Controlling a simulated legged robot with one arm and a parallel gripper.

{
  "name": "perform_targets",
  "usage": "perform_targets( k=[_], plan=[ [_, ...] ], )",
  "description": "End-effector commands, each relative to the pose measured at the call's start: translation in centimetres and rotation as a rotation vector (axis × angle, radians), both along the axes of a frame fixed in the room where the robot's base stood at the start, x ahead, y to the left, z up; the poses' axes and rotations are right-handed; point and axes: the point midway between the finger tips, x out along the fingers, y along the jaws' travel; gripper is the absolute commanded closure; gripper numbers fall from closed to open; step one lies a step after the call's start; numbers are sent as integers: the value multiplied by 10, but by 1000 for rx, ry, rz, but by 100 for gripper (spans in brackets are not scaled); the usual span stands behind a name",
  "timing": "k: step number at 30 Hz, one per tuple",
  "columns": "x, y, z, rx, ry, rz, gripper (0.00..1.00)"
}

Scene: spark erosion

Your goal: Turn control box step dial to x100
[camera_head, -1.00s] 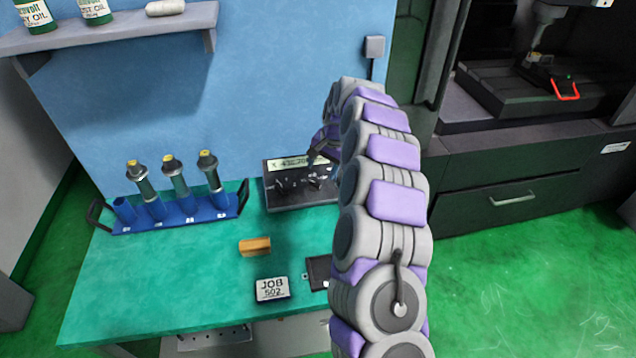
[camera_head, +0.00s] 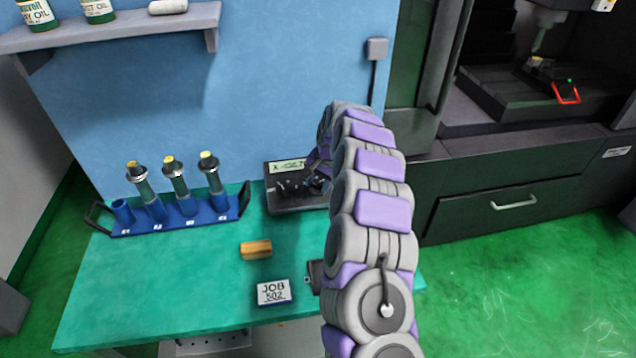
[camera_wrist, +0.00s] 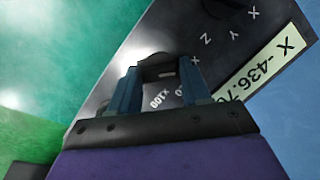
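The dark control box (camera_head: 290,202) stands at the back of the green bench, with a pale display reading X -436 and more digits in the wrist view (camera_wrist: 265,80). The step dial (camera_wrist: 158,68) is a dark knob between the tips of my gripper's two blue fingers (camera_wrist: 159,72). The fingers stand apart on either side of it; whether they press on it is unclear. White x100 and partly hidden markings show between the fingers. Where the dial points is hidden. Another knob (camera_wrist: 222,6) with X, Y, Z letters lies beyond. In the head view my arm partly covers the box.
A blue rack (camera_head: 185,218) with several tool holders stands left of the box. The left front of the bench (camera_head: 150,290) is clear.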

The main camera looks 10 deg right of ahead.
Motion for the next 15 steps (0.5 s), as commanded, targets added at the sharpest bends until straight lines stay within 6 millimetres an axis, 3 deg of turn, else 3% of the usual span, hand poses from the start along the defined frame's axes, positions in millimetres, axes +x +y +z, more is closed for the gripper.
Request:
perform_targets(
  k=[10, 15],
  plan=[
    [0, 1, 0, 1, -1, 0, 86],
    [0, 0, 1, 4, -1, -8, 86]
  ],
)
